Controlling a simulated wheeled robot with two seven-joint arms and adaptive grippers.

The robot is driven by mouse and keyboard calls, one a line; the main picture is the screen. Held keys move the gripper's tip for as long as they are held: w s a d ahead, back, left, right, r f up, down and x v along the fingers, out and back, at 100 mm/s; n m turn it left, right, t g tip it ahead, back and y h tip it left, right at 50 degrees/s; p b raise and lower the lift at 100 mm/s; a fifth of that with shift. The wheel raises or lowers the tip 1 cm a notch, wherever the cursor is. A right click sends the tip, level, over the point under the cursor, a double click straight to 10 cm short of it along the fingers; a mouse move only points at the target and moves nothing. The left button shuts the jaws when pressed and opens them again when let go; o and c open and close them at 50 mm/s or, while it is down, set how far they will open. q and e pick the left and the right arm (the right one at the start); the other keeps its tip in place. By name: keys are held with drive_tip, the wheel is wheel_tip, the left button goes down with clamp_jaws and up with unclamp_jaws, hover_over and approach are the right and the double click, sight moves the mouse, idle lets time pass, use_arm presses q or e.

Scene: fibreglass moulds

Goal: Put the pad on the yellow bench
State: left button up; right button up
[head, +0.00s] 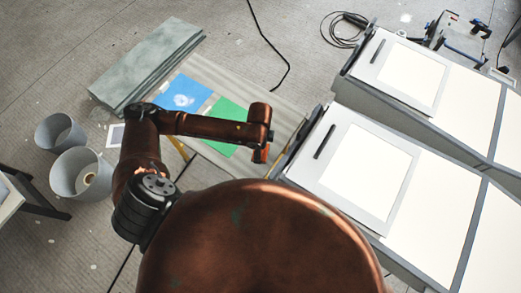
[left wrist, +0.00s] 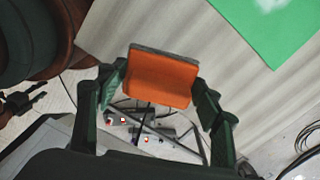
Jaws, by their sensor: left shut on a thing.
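My left gripper (left wrist: 160,86) has its green fingers on either side of an orange pad (left wrist: 160,84) with a grey layer along its far edge, and is shut on it. In the head view my left arm reaches over a bench (head: 283,112) with a pale ribbed top and a yellow part under its near edge. My right gripper is in neither view.
A blue sheet (head: 183,95) and a green sheet (head: 228,118) lie on the bench, beside a grey-green slab (head: 150,65). White panelled tables (head: 400,215) stand at the right. Two grey buckets (head: 78,174) stand at the left. Cables (head: 344,29) lie on the floor.

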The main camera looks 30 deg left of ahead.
use_arm(q)
drive_tip(key=shift+w+a+f, duration=0.2)
drive_tip(key=shift+w+f, duration=0.5)
drive_tip(key=shift+f, duration=0.15)
drive_tip(key=f, duration=0.2)
drive_tip(key=f+b, duration=0.1)
drive_tip(key=shift+w+f, duration=0.25)
drive_tip(key=shift+f, duration=0.15)
drive_tip(key=shift+r, duration=0.1)
drive_tip(key=o, duration=1)
drive_tip(key=shift+a, duration=0.1)
